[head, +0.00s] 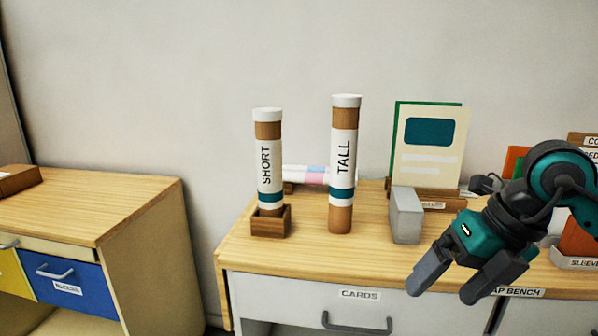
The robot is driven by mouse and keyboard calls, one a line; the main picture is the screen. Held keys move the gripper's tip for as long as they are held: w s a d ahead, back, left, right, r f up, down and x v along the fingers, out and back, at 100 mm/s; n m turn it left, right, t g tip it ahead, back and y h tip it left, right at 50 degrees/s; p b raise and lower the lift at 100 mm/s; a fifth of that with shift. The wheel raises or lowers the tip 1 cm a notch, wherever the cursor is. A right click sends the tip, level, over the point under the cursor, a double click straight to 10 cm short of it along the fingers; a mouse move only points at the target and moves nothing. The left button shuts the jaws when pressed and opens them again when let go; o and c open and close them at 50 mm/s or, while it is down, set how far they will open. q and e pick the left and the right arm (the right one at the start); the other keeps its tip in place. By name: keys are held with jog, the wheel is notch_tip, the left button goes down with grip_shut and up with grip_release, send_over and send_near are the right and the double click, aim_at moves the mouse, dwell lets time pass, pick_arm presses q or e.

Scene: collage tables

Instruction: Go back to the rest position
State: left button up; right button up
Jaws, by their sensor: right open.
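My right gripper (455,281) comes in from the right and hangs above the front edge of the bench, in front of the drawer fronts. Its two grey fingers are spread and nothing is between them. It is apart from the things on the bench. My left gripper is not in view.
The wooden bench (375,258) holds a SHORT tube (269,165) upright in a wooden block (271,224), a TALL tube (342,165) standing upright, a grey block (405,216) and a card (428,145) in a stand. A lower cabinet (95,205) stands left, across a gap.

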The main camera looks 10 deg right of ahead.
jog(key=s+a+r+m+y+p, duration=0.2)
jog(key=a+m+y, duration=0.1)
jog(key=a+y, duration=1.3)
jog(key=w+d+f+m+t+h, duration=0.3)
jog(key=f+m+t+h, duration=0.4)
jog(key=m, duration=0.4)
jog(key=w+d+f+m+t+h, duration=0.25)
jog(key=f+m+t+h, duration=0.3)
jog(key=m+t, duration=0.4)
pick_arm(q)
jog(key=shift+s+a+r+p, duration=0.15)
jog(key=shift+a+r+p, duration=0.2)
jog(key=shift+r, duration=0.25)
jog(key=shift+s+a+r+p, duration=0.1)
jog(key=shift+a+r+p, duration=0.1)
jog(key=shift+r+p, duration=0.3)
pick_arm(e)
jog(key=s+d+f+m+g+h, duration=0.1)
jog(key=s+f+m+g, duration=0.3)
jog(key=f, duration=0.5)
jog(key=s+d+f+m+g+h, duration=0.1)
jog(key=s+f+m+g+h, duration=0.3)
jog(key=s+f, duration=0.4)
notch_tip(320, 180, down, 2)
jog(key=shift+s+d+f+m, duration=0.2)
jog(key=shift+d+m, duration=0.1)
jog(key=shift+m, duration=0.35)
